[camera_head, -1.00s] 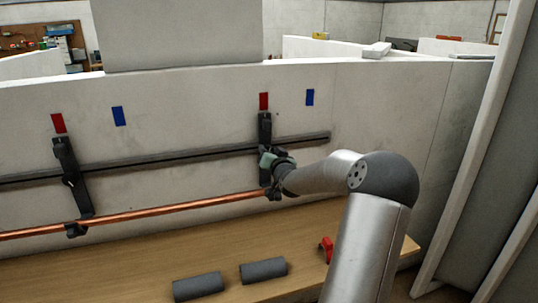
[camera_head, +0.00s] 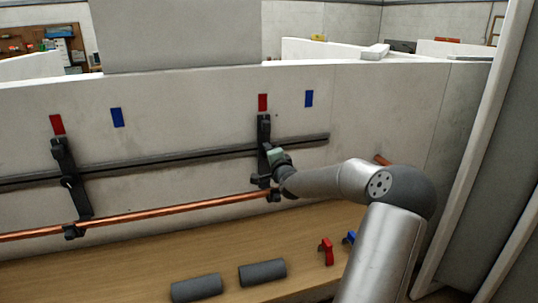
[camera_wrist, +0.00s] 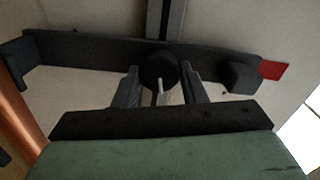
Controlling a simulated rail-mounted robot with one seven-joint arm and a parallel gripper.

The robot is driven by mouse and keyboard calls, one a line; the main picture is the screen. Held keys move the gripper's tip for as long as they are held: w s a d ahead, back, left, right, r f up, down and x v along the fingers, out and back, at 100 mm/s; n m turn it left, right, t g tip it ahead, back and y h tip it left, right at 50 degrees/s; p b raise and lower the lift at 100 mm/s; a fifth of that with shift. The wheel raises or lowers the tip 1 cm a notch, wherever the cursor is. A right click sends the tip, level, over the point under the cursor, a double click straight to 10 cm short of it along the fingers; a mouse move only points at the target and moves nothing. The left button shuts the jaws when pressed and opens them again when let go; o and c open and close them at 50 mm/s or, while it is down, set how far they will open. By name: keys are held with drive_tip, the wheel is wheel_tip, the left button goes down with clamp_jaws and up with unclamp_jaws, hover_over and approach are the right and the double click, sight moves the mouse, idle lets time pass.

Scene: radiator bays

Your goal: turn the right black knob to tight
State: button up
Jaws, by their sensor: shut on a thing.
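The right bracket (camera_head: 264,131) is a dark upright bar on the white wall below a red marker, crossing the dark rail. In the wrist view the bracket (camera_wrist: 95,48) runs across the picture, with the round black knob (camera_wrist: 158,70) at its middle. A pale line shows on the knob's face. My gripper (camera_wrist: 158,90) has one finger on each side of the knob and is shut on it. In the head view my gripper (camera_head: 277,160) hides the knob. The left bracket (camera_head: 70,178) stands further left on the same rail.
A copper pipe (camera_head: 170,212) runs low along the wall through the bracket ends. Two grey cylinders (camera_head: 197,287) (camera_head: 262,271), a red clip (camera_head: 327,251) and a blue clip (camera_head: 349,238) are on the wooden bench (camera_head: 120,262). Red (camera_head: 263,102) and blue (camera_head: 309,98) markers are on the wall.

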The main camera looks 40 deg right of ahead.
drive_tip(key=shift+a+f+m+b, duration=0.15)
drive_tip(key=shift+m+b, duration=2.1)
drive_tip(key=shift+m, duration=2.3)
drive_tip(key=shift+f+m+b, duration=0.2)
drive_tip(key=shift+m+b, duration=2.05)
drive_tip(key=shift+m, duration=2.3)
drive_tip(key=o, duration=1)
drive_tip(key=shift+r, duration=0.1)
drive_tip(key=b+v, duration=0.1)
drive_tip(key=v, duration=1.6)
drive_tip(key=shift+s+a, duration=0.1)
drive_tip(key=shift+a, duration=0.05)
